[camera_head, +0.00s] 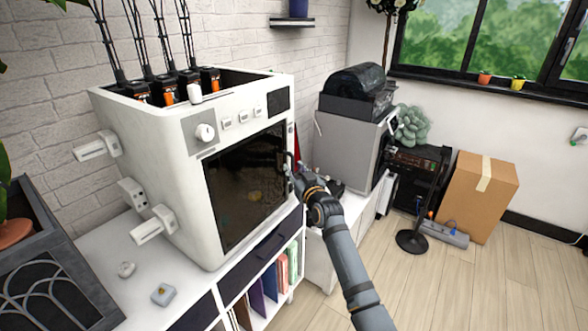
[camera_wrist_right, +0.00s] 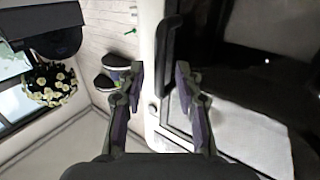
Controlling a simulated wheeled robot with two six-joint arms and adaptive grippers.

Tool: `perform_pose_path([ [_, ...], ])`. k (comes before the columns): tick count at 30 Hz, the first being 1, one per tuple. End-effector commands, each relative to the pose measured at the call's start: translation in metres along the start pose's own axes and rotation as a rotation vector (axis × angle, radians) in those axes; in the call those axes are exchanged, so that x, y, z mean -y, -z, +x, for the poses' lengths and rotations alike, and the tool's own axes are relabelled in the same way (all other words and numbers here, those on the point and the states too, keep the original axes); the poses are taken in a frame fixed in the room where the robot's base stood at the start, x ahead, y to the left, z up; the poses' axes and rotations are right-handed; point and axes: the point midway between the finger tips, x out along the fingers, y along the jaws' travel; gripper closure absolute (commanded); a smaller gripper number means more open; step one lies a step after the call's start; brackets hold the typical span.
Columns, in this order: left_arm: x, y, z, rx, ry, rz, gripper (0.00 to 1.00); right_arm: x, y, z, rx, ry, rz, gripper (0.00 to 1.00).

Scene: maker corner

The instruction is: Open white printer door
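The white printer (camera_head: 150,150) stands on a white cabinet, with a dark glass door (camera_head: 240,195) on its front. The door appears closed. Its black handle (camera_head: 288,160) is at the door's right edge and also shows in the right wrist view (camera_wrist_right: 166,45). My right gripper (camera_head: 296,178) is at the handle. In the right wrist view its fingers (camera_wrist_right: 160,85) are apart, and the handle's end lies in line with the gap between them. I cannot tell whether they touch it. My left gripper is not in view.
The white cabinet (camera_head: 105,285) below holds books and has small parts on top. A grey machine (camera_head: 345,150) with a black top stands to the right of the printer. A cardboard box (camera_head: 480,195) and a black stand (camera_head: 412,240) are on the wooden floor, which is clear at the lower right.

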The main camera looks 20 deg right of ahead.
Motion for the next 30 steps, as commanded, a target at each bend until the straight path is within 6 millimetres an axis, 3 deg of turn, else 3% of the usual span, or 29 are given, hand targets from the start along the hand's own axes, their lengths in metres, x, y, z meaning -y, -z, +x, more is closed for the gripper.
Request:
perform_pose_path([
  [11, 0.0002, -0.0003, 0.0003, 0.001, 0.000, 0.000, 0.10, 0.0002, -0.0001, 0.0103, 0.000, 0.000, 0.001, 0.66],
  [19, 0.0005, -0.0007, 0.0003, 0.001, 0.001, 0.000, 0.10, 0.0001, -0.0002, 0.0101, 0.000, 0.000, 0.001, 1.00],
  [30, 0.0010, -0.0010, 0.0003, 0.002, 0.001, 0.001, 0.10, 0.0001, -0.0003, 0.0101, 0.000, 0.000, 0.000, 1.00],
])
